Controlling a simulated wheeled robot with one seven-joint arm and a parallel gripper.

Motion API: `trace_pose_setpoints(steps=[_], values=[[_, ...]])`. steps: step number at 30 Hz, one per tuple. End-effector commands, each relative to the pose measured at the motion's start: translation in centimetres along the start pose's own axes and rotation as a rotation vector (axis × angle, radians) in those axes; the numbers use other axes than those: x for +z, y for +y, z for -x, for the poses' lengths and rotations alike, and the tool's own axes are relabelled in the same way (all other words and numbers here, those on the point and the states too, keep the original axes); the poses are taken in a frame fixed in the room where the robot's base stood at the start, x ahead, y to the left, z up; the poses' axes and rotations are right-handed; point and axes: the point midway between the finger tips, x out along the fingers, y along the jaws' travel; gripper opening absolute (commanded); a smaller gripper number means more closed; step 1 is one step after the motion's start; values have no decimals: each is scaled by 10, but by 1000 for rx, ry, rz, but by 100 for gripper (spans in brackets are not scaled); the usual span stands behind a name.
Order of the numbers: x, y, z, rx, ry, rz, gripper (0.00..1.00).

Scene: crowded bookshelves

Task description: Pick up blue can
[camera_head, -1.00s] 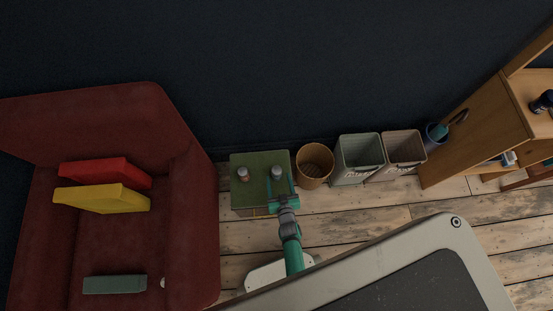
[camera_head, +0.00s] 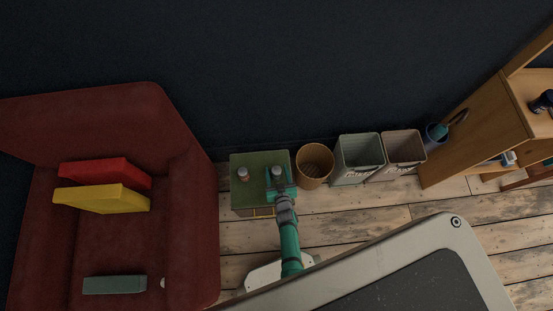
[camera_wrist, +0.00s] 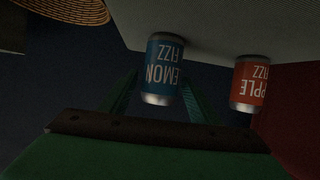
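The blue can (camera_wrist: 163,72), labelled lemon fizz, stands on the green-topped side table (camera_head: 258,161) and also shows in the head view (camera_head: 277,171). In the wrist view it appears upside down. My gripper (camera_head: 280,178) is open at the can, with one finger on each side of it. In the wrist view the gripper (camera_wrist: 159,92) shows a gap between each finger and the can. I cannot tell how deep the can sits between the fingers. A red can (camera_wrist: 248,84), labelled apple fizz, stands beside it, outside the fingers; in the head view it is on the left (camera_head: 243,174).
A wicker basket (camera_head: 314,178) and two bins (camera_head: 352,178) (camera_head: 398,173) stand right of the table. A red armchair (camera_head: 193,220) is close on its left. The dark wall (camera_head: 270,70) is behind. Wooden floor (camera_head: 360,220) is open in front.

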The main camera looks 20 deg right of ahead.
Motion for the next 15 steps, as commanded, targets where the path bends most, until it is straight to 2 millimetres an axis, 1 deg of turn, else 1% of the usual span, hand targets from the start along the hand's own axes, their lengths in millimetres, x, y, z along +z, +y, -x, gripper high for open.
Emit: trace_pose_setpoints(steps=[1,4,15], values=[[0,0,0,0,0,0,43],[0,0,0,0,0,0,19],[-1,0,1,0,0,0,19]])
